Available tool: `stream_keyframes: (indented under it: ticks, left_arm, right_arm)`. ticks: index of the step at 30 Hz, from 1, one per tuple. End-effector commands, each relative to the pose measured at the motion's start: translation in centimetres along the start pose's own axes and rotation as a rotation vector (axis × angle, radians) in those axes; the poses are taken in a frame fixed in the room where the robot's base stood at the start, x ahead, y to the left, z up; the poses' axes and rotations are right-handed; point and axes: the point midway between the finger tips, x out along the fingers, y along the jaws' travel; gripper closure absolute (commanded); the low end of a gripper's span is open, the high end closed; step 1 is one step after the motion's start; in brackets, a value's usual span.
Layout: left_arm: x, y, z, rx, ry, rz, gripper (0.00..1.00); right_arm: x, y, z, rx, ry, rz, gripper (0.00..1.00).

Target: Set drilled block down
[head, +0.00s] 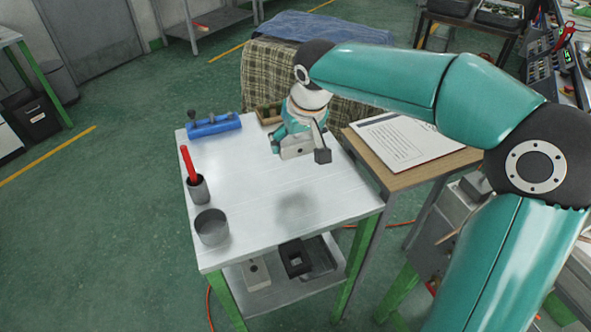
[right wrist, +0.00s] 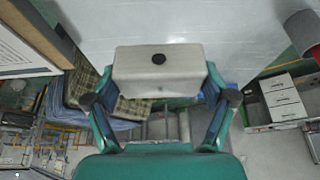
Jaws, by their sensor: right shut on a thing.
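The drilled block (head: 297,150) is light grey and sits in my right gripper (head: 293,138) over the back right part of the white table (head: 255,180). In the right wrist view the block (right wrist: 158,85) shows a dark round hole in its face. The fingers of my right gripper (right wrist: 159,72) are shut on it from both sides. My left gripper is not in view.
A blue rack (head: 214,129) and a small wooden tray (head: 266,116) stand at the back. A cup (head: 198,191) with a red-handled tool and a grey pot (head: 211,229) line the left edge. The table's middle and front right are clear. A side table (head: 375,158) with papers adjoins the right.

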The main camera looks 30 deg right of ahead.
Motion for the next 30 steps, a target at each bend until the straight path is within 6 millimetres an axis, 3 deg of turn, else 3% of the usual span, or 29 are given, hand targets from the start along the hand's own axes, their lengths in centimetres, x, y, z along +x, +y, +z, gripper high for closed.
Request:
stream_keyframes:
  ticks: [3,11,18,30]
  left_arm:
    - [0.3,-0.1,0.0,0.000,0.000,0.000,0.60]
    - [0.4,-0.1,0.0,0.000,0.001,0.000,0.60]
    - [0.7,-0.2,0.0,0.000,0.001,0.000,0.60]
    - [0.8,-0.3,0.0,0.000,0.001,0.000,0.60]
  right_arm:
    - [2.4,0.1,1.0,0.001,-0.001,0.000,0.68]
    - [4.4,0.0,1.8,0.001,0.002,0.000,0.68]
    - [7.4,0.0,3.0,0.001,0.000,0.000,0.68]
    - [8.1,0.0,3.3,0.001,0.003,0.000,0.68]
